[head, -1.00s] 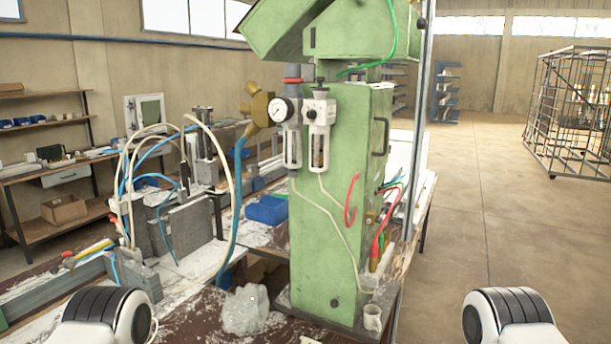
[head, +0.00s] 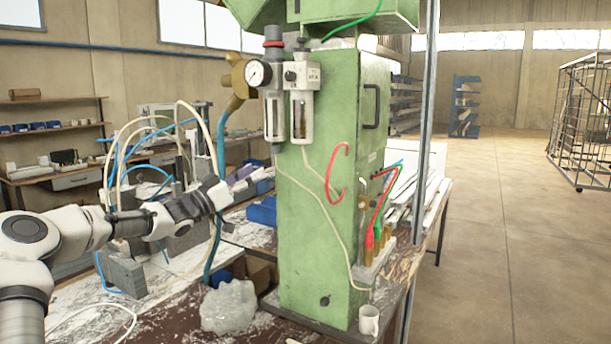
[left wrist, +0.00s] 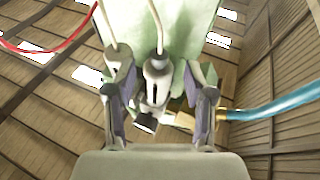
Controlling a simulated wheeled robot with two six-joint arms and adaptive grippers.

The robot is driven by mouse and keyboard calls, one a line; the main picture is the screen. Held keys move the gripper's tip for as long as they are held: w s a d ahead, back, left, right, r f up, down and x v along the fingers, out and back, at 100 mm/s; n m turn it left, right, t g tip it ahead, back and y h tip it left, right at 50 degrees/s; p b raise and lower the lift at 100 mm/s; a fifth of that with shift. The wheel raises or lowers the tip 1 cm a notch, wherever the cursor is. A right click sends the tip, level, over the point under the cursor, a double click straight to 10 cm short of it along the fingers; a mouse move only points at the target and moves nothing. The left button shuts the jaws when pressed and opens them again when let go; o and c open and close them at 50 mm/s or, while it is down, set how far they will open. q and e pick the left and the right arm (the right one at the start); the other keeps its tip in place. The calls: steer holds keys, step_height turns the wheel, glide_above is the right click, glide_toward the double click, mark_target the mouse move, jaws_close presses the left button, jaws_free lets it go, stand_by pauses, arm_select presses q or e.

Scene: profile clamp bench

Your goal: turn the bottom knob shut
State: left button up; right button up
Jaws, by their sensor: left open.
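A green machine column (head: 318,230) carries two pale filter units, the left one (head: 273,100) and the right one (head: 300,105). A round white gauge (head: 257,73) sits at their left. A small dark round knob (head: 325,300) is low on the column's front; I cannot tell for certain that it is the bottom knob. My left gripper (head: 226,188) is left of the column, below the filter units and apart from that knob. In the left wrist view its open fingers (left wrist: 163,105) flank a pale filter bowl (left wrist: 157,75) seen beyond them; no hold shows. My right gripper is out of view.
A blue hose (head: 215,200) hangs from a brass fitting (head: 236,86) close to my left gripper. A clear plastic bag (head: 229,306) and white mug (head: 369,320) are near the column's foot. Open floor (head: 510,240) lies at right.

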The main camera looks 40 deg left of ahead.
mark_target(276, 148)
arm_select(q)
steer(key=w+d+r+p, duration=0.1)
steer(key=w+r+p, duration=0.1)
steer(key=w+r, duration=0.2)
steer(key=shift+w+d+r+t+p, duration=0.15)
steer(key=shift+w+r+t+p, duration=0.25)
steer(key=shift+w, duration=0.45)
jaws_close()
